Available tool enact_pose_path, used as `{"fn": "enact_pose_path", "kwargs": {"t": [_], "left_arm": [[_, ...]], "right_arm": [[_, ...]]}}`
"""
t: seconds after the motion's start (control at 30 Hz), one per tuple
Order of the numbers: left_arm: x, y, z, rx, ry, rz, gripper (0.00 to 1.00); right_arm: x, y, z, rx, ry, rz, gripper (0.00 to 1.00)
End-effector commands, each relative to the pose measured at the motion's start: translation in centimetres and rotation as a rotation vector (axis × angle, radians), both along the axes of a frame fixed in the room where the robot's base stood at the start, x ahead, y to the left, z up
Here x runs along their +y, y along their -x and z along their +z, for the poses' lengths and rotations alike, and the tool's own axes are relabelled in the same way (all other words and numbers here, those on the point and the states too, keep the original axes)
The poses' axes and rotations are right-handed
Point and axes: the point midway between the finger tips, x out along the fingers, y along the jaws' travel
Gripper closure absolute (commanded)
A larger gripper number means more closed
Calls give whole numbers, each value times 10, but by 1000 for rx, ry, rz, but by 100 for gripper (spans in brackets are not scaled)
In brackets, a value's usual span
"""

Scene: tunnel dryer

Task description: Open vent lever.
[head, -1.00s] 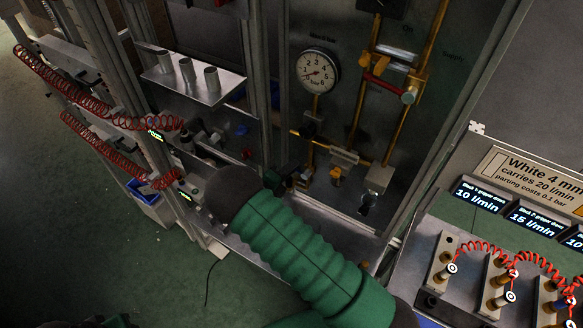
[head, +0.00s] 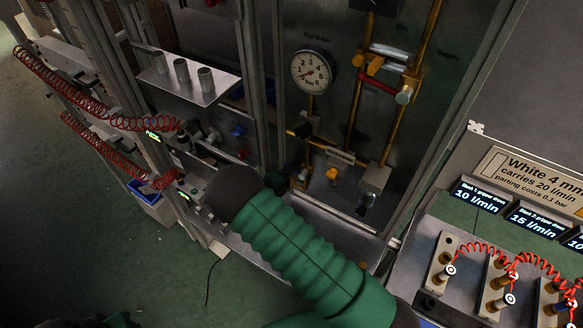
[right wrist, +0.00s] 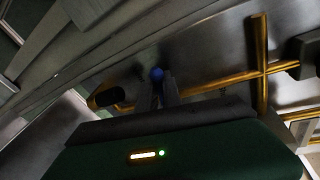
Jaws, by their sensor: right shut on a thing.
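My right arm in its green sleeve crosses the middle of the head view. Its gripper (head: 276,180) is dark and mostly hidden beyond the sleeve, by the lower left of the pipe panel. In the right wrist view the two fingers (right wrist: 158,95) are shut on a small blue knob (right wrist: 157,74), in front of brass piping. This knob seems to be the end of the vent lever; its body is hidden and I cannot read its angle. My left gripper does not show.
A round pressure gauge (head: 311,72) and a red lever (head: 378,86) sit on the panel above. A shelf with grey cups (head: 190,82) stands at the upper left. Red coiled hoses (head: 75,95) hang at left. A hose board (head: 495,285) lies at lower right.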

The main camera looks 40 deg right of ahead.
Motion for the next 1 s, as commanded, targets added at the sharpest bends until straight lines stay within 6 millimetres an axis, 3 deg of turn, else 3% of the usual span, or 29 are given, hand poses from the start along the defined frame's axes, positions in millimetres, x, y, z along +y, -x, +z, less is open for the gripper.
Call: {"fn": "enact_pose_path", "kwargs": {"t": [0.6, 1.0], "left_arm": [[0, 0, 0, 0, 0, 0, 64], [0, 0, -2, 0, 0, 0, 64]], "right_arm": [[5, -6, 1, 2, 1, 15, 100], [6, -5, -11, 246, 102, 17, 100]]}}
